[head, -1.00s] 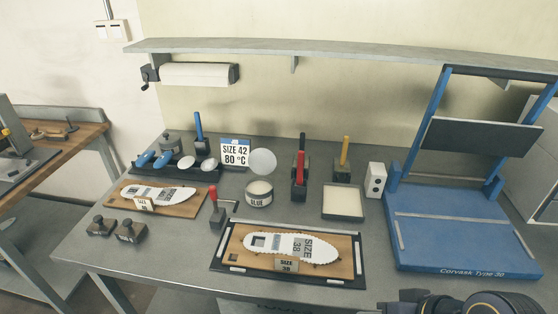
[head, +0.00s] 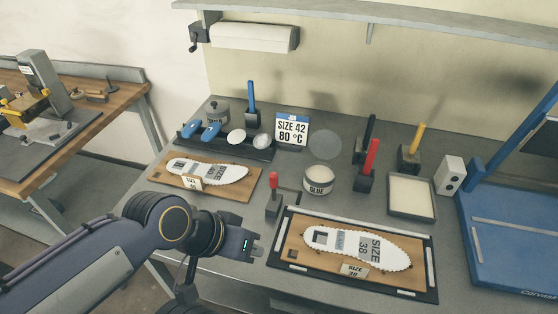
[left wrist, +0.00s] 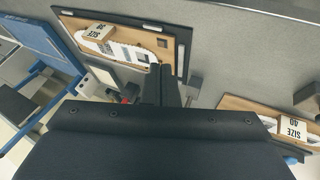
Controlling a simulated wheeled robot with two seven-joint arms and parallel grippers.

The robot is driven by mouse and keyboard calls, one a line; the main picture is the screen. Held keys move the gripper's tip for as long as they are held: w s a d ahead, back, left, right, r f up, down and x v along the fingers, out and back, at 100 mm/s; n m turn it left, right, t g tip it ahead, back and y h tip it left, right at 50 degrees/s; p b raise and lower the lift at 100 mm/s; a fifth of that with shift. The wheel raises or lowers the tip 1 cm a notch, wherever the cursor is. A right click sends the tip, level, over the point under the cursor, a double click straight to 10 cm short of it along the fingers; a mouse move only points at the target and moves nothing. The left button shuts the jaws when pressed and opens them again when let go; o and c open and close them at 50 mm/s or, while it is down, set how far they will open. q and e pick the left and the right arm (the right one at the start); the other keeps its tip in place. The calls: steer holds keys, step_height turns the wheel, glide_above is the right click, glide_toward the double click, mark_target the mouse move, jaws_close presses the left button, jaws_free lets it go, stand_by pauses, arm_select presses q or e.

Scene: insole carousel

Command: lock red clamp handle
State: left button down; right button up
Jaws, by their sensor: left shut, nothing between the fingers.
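The red clamp handle (head: 273,191) stands upright on a small dark clamp beside the left end of the black-framed fixture (head: 433,262). A thin metal arm reaches from the clamp toward the right. My left gripper (head: 259,250) is shut and empty, in front of the clamp and apart from the handle. In the left wrist view, the closed fingers (left wrist: 161,86) point toward the fixture. A small red patch shows left of them there; I cannot tell if it is the handle. The fixture holds a wooden board with a white size 38 insole (head: 345,247). My right gripper is out of view.
A glue pot (head: 318,181) stands right behind the clamp. A second wooden board (head: 233,190) with an insole lies to the left. A separate red-handled tool (head: 372,155) stands in a block farther right. A blue press (head: 515,245) occupies the right side.

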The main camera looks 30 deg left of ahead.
arm_select(q)
steer(key=w+a+r+n+g+y+p, duration=0.1)
steer(key=w+a+r+g, duration=0.3)
steer(key=w, duration=0.6)
steer(key=w+a+r+n+g, duration=0.1)
steer(key=w+a+r+g, duration=0.1)
steer(key=w+a+r, duration=0.6)
steer(key=w+d+f+n+g+y, duration=0.1)
steer(key=w+d+f+g, duration=0.1)
steer(key=w, duration=0.8)
steer(key=shift+w+f+y+p, duration=0.15)
steer(key=shift+f+y+p, duration=0.25)
steer(key=shift+f, duration=0.15)
steer(key=s+d+f, duration=0.2)
steer(key=s+f, duration=0.4)
steer(key=f, duration=0.3)
steer(key=shift+d+f+b, duration=0.25)
steer(key=shift+f+b, duration=0.15)
steer(key=shift+b, duration=0.05)
